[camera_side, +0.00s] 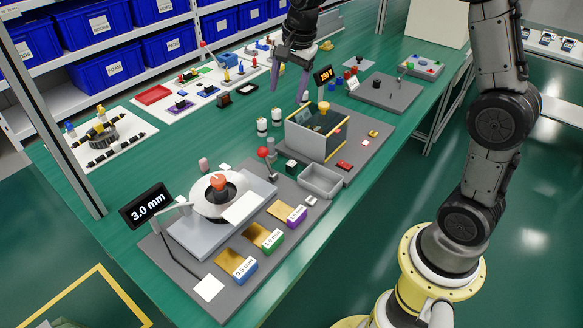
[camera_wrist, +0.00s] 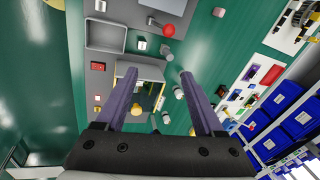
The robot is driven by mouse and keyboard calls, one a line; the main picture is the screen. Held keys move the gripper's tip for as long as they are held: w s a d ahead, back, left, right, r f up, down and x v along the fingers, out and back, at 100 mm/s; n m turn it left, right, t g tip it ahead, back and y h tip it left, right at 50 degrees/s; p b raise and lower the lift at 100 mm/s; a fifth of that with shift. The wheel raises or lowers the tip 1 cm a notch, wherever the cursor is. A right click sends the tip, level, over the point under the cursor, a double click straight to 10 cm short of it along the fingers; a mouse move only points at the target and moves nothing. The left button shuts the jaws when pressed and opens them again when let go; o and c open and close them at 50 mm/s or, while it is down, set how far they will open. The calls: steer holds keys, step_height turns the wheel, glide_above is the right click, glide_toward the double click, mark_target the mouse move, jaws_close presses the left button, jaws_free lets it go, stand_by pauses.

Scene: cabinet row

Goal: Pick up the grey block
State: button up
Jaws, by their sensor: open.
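My gripper (camera_side: 288,94) is open, its two purple fingers pointing down above the green table, behind the grey open-topped box. In the wrist view my gripper (camera_wrist: 157,73) has its fingers spread with nothing held between them. I cannot tell for certain which thing is the grey block. In the wrist view a small pale block (camera_wrist: 142,45) lies beyond the fingertips.
The grey box (camera_side: 303,140) with a yellow knob (camera_side: 323,106) stands below my gripper. A grey tray (camera_side: 320,193), a red-balled lever (camera_side: 262,152) and white cylinders (camera_side: 262,125) are nearby. A display (camera_side: 146,206) reads 3.0 mm. Blue bins (camera_side: 98,68) line the back.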

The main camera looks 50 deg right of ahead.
steer(key=w+d+f+m+g, duration=0.1)
steer(key=w+d+f, duration=0.1)
steer(key=f, duration=0.3)
steer(key=w+d+f+g, duration=0.1)
steer(key=w+d+f, duration=0.1)
steer(key=f, duration=0.4)
steer(key=g, duration=0.1)
glide_above(291, 163)
step_height(291, 163, down, 11)
steer(key=shift+a+f, duration=0.1)
steer(key=shift+f, duration=3.3)
steer(key=shift+c, duration=0.3)
jaws_close()
